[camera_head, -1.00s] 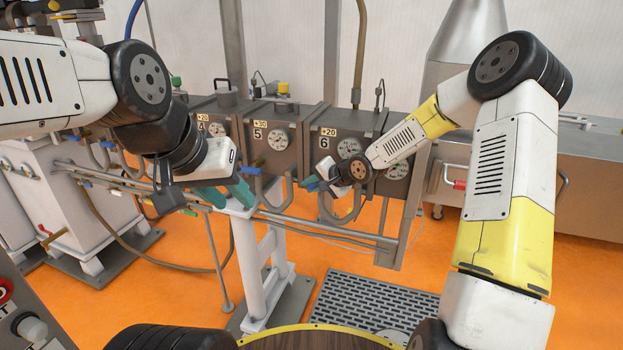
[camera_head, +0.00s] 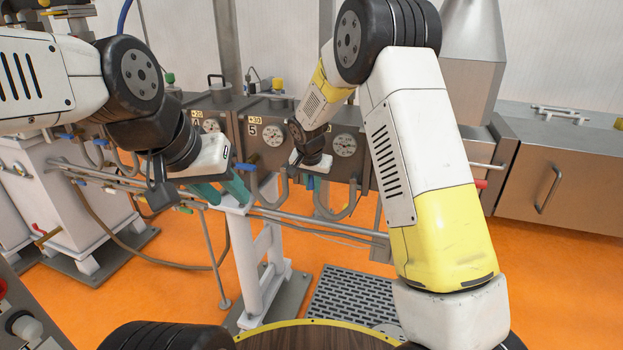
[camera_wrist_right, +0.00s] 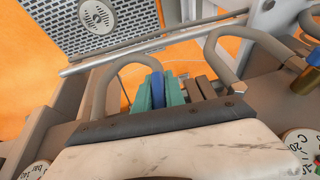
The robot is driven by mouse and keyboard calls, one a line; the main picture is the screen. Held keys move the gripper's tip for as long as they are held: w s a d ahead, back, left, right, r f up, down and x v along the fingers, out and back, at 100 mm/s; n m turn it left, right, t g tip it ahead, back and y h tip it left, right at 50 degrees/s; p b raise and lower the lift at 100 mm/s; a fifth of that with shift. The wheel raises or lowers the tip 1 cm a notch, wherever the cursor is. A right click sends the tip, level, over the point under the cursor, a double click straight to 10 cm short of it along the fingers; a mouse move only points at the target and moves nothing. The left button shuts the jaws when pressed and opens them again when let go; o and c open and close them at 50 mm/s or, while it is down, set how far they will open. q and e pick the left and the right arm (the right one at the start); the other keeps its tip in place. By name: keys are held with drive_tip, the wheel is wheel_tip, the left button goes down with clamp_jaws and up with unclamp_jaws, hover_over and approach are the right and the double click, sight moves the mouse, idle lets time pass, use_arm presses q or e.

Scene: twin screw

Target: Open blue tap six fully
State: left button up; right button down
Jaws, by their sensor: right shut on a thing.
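The blue tap handle (camera_wrist_right: 157,90) lies between the two teal fingers of my right gripper (camera_wrist_right: 158,95), which is shut on it. In the head view my right gripper (camera_head: 312,182) points down at the front of the rear-row box with the gauge (camera_head: 344,144). The arm covers this box's number label, and the handle is mostly hidden there. My left gripper (camera_head: 222,192) is open, its teal fingers apart and empty, in front of box five (camera_head: 262,132).
Another blue tap (camera_head: 245,167) is on box five, close to my left gripper. Bent grey pipes (camera_head: 340,214) and a horizontal rail (camera_head: 330,228) run below the boxes. A white stand (camera_head: 247,265) is below my left gripper. Orange floor (camera_head: 560,260) is clear at right.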

drive_tip(key=shift+d+h, duration=0.15)
drive_tip(key=shift+h, duration=0.25)
idle(0.3)
drive_tip(key=c, duration=1.4)
unclamp_jaws()
drive_tip(key=v, duration=0.7)
drive_tip(key=shift+r, duration=0.35)
